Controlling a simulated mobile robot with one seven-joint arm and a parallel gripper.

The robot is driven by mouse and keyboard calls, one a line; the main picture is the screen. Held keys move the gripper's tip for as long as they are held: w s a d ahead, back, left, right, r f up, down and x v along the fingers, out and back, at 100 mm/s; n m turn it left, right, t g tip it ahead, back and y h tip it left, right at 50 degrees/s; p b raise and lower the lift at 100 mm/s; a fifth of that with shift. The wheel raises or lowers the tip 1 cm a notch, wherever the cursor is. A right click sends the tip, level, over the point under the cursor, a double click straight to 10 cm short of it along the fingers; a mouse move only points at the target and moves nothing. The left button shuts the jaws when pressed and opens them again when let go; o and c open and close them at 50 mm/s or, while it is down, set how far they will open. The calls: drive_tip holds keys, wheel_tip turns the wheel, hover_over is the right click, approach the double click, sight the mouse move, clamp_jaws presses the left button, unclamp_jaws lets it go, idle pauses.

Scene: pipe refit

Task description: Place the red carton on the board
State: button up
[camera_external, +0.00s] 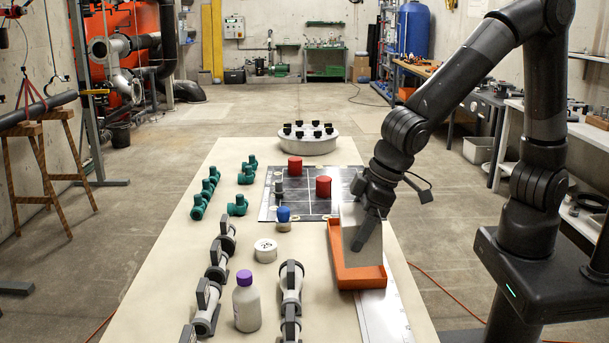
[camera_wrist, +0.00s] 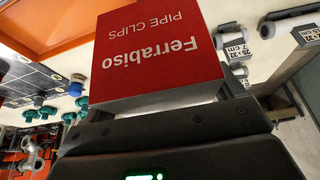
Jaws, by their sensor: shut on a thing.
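The red carton (camera_wrist: 158,55) fills the middle of the wrist view, its red face printed "Ferrabiso PIPE CLIPS". In the external view the carton (camera_external: 374,248) shows a pale grey side. My gripper (camera_external: 365,228) is shut on it; in the wrist view the gripper (camera_wrist: 165,115) meets the carton's lower edge. The carton is over or inside the orange tray (camera_external: 362,278); I cannot tell whether it touches the tray floor. The dark gridded board (camera_external: 305,207) lies just beyond and left of the tray. It also shows at the left of the wrist view (camera_wrist: 30,85).
On the board stand two red cylinders (camera_external: 295,166) (camera_external: 323,186) and a small grey piece (camera_external: 278,190). A blue-capped piece (camera_external: 284,215) is near its front edge. Green fittings (camera_external: 237,206), grey valves (camera_external: 291,283) and a purple-capped bottle (camera_external: 246,302) stand left and in front.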

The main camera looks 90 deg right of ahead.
drive_tip(key=w+d+m+h, duration=0.1)
drive_tip(key=w+d+m, duration=0.15)
drive_tip(key=d, duration=1.65)
drive_tip(key=w+d+m+h, duration=0.15)
drive_tip(key=w+d, duration=0.25)
drive_tip(key=d, duration=1.4)
drive_tip(key=s+d+m, duration=0.2)
drive_tip(key=s+d, duration=0.4)
drive_tip(key=d, duration=0.5)
drive_tip(key=s+d+m+h, duration=0.1)
drive_tip(key=s+d, duration=0.5)
drive_tip(key=d, duration=0.5)
drive_tip(key=s+d+m, duration=0.2)
drive_tip(key=s+d, duration=0.4)
drive_tip(key=d, duration=0.5)
drive_tip(key=shift+w+a+f, duration=0.5)
drive_tip(key=shift+w+f, duration=1.25)
drive_tip(key=shift+w, duration=0.05)
drive_tip(key=shift+w+a+f, duration=0.45)
drive_tip(key=shift+w+f, duration=1.35)
drive_tip(key=shift+w+a+f, duration=0.5)
drive_tip(key=shift+w+f, duration=1.25)
drive_tip(key=shift+w, duration=0.05)
drive_tip(key=shift+f, duration=0.15)
drive_tip(key=o, duration=1)
